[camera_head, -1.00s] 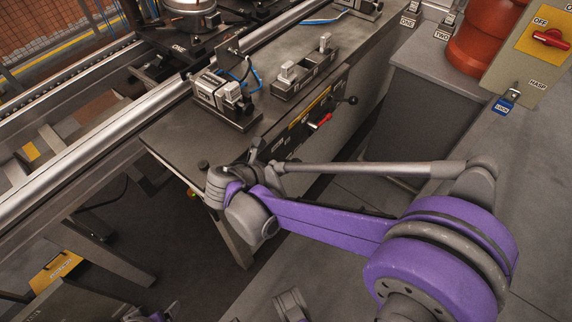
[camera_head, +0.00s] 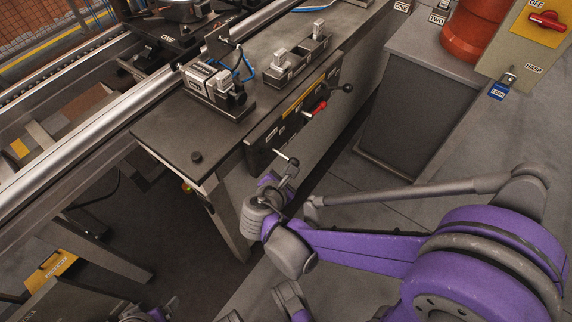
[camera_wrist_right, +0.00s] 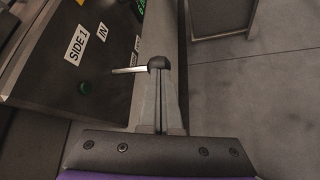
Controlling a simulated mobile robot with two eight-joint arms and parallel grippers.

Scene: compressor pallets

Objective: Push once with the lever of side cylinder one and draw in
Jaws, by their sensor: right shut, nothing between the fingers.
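The side 1 lever is a thin silver rod (camera_wrist_right: 129,70) with a dark knob (camera_wrist_right: 156,62), sticking out from the panel beside the "SIDE 1" and "IN" labels. The rod also shows in the head view (camera_head: 284,156). My right gripper (camera_wrist_right: 160,125) is shut and empty. Its fingertips are at the knob in the wrist view; whether they touch it I cannot tell. In the head view the right gripper (camera_head: 287,172) is just below the lever at the panel's near end. Parts of my left arm seem to show at the bottom edge; its jaws are not clear.
The control panel (camera_head: 262,137) runs along the table's side, with a red lever (camera_head: 316,107) and a black-knobbed lever (camera_head: 347,88) farther along. A clamp-like unit (camera_head: 217,87) stands on the table (camera_head: 165,130). A grey cabinet (camera_head: 405,115) stands right; floor lies between.

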